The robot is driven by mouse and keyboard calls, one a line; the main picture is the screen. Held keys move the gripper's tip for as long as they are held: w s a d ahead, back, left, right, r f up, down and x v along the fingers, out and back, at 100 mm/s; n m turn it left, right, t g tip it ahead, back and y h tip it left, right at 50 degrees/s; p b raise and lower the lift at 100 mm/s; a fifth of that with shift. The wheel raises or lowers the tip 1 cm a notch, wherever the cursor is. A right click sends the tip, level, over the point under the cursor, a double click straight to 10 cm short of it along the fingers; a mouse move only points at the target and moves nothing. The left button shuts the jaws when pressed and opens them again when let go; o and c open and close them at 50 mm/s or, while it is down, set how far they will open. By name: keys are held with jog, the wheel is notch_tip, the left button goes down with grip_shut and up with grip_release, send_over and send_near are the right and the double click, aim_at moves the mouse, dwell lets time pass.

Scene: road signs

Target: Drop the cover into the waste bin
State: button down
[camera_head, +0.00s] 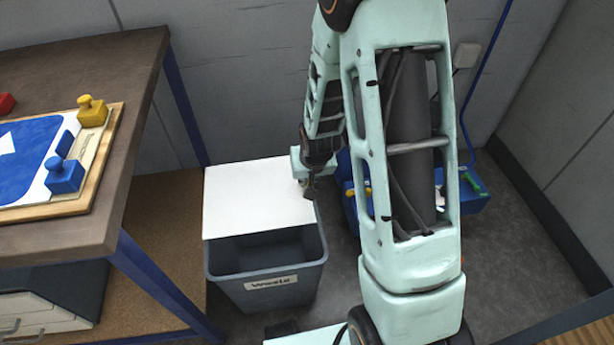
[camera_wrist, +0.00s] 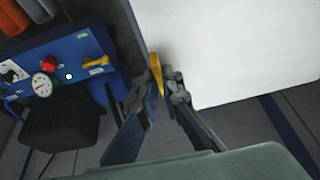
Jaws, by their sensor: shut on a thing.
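The cover is a flat white sheet (camera_head: 255,200), held out roughly level over the back part of the waste bin. It also fills the upper right of the wrist view (camera_wrist: 240,50). My gripper (camera_head: 309,190) is shut on the cover's right edge in the head view. In the wrist view the fingertips (camera_wrist: 160,78) meet at the sheet's edge, with a yellow strip between them. The waste bin (camera_head: 262,294) is a grey open box labelled "Waste" on the floor. The front part of its opening shows dark; the cover hides the rest.
A workbench (camera_head: 130,120) with a board (camera_head: 105,150) carrying yellow and blue knobbed pieces stands at the left. Below it is a brown shelf (camera_head: 165,265). A blue machine (camera_head: 470,195) stands behind my arm, and walls close off the back.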

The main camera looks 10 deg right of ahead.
notch_tip(320, 180, down, 10)
jog(key=b, duration=0.7)
jog(key=shift+f, duration=0.2)
jog(key=c, duration=2)
grip_release()
jog(key=shift+c, duration=0.2)
jog(key=shift+o, duration=0.3)
jog(key=o, duration=0.7)
jog(key=shift+o, duration=0.2)
jog(key=shift+r+p, duration=3.5)
jog(key=shift+r, duration=1.55)
